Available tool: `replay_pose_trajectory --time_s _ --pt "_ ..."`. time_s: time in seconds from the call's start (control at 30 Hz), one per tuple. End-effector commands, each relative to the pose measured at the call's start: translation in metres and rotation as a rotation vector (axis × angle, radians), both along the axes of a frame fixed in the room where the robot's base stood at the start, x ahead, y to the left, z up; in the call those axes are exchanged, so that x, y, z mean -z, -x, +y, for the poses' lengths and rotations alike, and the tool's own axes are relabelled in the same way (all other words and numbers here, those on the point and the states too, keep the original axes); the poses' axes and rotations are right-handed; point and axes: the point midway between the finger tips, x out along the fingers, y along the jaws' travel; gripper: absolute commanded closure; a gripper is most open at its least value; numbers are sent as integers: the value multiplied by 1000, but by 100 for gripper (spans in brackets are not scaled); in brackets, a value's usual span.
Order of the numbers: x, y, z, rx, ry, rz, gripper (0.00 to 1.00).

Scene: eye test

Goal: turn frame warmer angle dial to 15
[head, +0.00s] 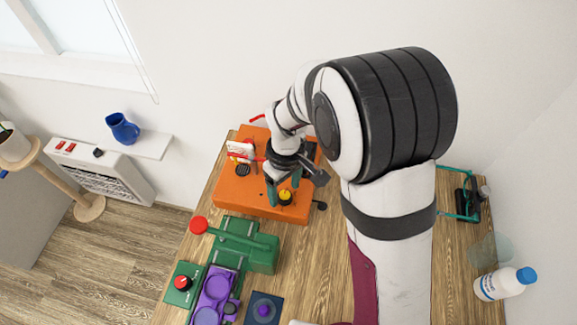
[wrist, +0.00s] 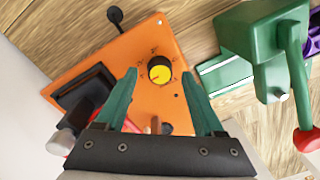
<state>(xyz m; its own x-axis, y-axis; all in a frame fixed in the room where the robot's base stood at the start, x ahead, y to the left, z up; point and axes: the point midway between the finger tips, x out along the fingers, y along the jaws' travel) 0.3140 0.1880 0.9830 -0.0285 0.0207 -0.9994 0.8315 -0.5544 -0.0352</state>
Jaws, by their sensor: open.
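An orange box-like device (head: 236,190) stands on the wooden table, and its top panel fills the middle of the wrist view (wrist: 120,58). In the head view my gripper (head: 283,189) is over the box, partly hidden by my wrist.
A green device with a red-ended lever (head: 258,252) stands close in front of the orange box. A purple tray (head: 211,293), a green box with a red knob (head: 183,283) and a blue pad with a knob (head: 264,309) are nearer.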

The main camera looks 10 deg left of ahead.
Motion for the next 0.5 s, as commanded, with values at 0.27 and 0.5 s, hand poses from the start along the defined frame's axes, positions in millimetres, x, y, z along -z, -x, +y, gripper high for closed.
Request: replay_pose_trajectory --time_s 0.27,0.5 --pt "12 0 0 1 0 0 30" --pt "12 0 0 1 0 0 46"
